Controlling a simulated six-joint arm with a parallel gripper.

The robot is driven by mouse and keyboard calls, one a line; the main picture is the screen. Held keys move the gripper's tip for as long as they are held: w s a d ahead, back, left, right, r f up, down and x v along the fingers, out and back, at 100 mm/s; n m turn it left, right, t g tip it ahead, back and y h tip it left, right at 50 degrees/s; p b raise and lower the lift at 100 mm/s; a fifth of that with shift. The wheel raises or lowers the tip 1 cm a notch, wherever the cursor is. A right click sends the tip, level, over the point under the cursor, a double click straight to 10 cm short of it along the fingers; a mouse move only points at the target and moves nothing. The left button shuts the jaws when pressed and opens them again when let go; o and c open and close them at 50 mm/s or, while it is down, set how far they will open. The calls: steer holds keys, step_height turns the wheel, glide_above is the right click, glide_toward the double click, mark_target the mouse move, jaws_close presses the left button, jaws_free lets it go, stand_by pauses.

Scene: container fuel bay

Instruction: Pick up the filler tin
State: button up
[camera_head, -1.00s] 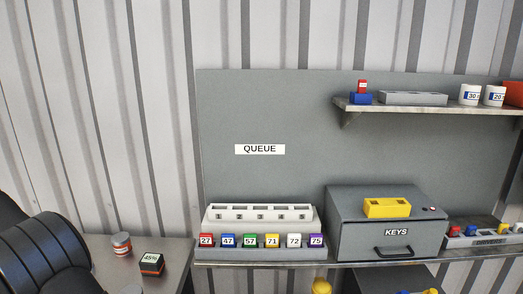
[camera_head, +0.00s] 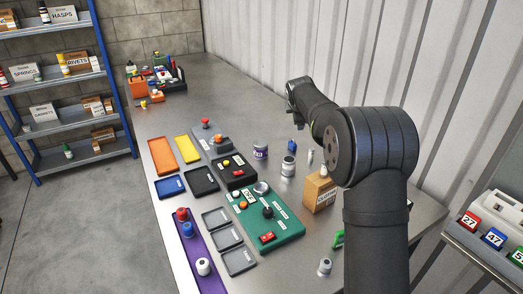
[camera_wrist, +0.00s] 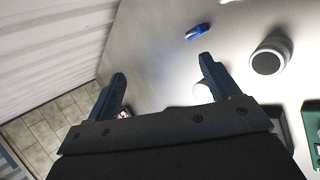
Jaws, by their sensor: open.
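My gripper (camera_wrist: 163,80) is open and empty in the wrist view, its two dark fingers spread above the grey bench. No label readable as filler shows, so I cannot tell which tin it is. The head view has a purple-labelled tin (camera_head: 260,150), a pale tin (camera_head: 289,167) beside it, and a small grey tin (camera_head: 325,267) nearer the front. A round can (camera_wrist: 270,56) stands right of the fingers in the wrist view, apart from them. A pale round thing is partly hidden behind the right finger. The gripper's fingertips cannot be made out in the head view.
A blue item (camera_wrist: 198,32) lies beyond the fingers. A ribbed wall runs along the right. Bare bench (camera_head: 215,85) lies towards the back.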

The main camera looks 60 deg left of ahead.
step_height(320, 180, down, 6)
steer(key=s+d+r+n+y, duration=0.1)
steer(key=s+n+y, duration=0.15)
steer(key=n, duration=0.75)
steer(key=n+g+y, duration=0.3)
steer(key=n+g, duration=0.1)
steer(key=n, duration=0.8)
glide_toward(263, 149)
steer(key=x, duration=0.7)
steer(key=shift+w+a+f, duration=0.15)
steer(key=shift+w+a, duration=0.2)
steer(key=shift+w, duration=0.1)
steer(key=shift+y, duration=0.25)
steer(key=x, duration=0.4)
steer(key=shift+s+a, duration=0.15)
steer(key=shift+s, duration=0.2)
steer(key=shift+w+a+f, duration=0.1)
steer(key=shift+a+f, duration=0.1)
steer(key=shift+a, duration=0.3)
steer(key=c, duration=1.3)
steer(key=shift+o, duration=0.2)
steer(key=shift+r, duration=0.1)
